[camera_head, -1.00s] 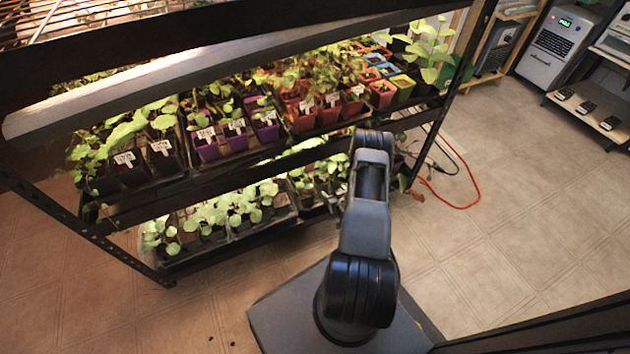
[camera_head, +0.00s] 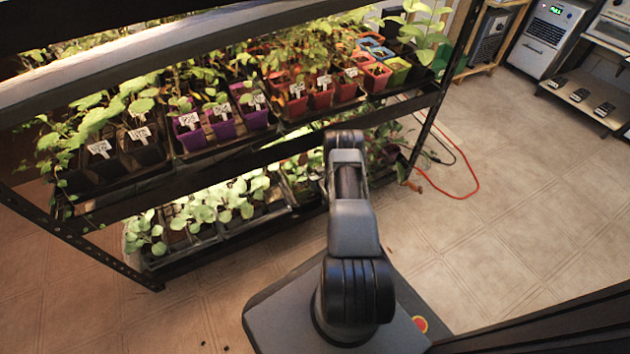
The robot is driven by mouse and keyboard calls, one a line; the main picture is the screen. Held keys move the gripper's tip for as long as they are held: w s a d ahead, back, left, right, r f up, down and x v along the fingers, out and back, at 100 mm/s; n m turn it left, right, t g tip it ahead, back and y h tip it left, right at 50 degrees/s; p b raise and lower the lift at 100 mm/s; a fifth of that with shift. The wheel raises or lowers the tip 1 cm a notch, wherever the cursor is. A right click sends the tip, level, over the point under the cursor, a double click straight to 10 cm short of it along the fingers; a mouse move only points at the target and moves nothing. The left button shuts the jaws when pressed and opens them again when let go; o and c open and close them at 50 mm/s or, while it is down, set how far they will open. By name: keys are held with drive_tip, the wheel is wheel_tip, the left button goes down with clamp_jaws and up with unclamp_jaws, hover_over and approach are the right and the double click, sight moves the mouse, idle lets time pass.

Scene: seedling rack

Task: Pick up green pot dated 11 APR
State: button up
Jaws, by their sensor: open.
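A light green pot (camera_head: 397,71) stands near the right end of the rack's upper planted shelf, beside blue and red pots. I see no readable date on it. White labels on other pots, such as those on the purple pots (camera_head: 222,127) and red pots (camera_head: 320,98), are too small to read surely. My arm rises in the middle of the view in front of the rack. Its end and my gripper do not show.
The black rack (camera_head: 205,165) has a lower shelf with seedling trays (camera_head: 283,219). Dark pots (camera_head: 146,156) fill the left of the upper shelf. A red cable (camera_head: 468,194) lies on the floor by the right post. The tiled floor (camera_head: 520,240) at right is clear.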

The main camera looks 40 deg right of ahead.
drive_tip(key=shift+w+f, duration=0.1)
drive_tip(key=shift+w, duration=0.25)
drive_tip(key=c, duration=0.7)
drive_tip(key=shift+o, duration=0.2)
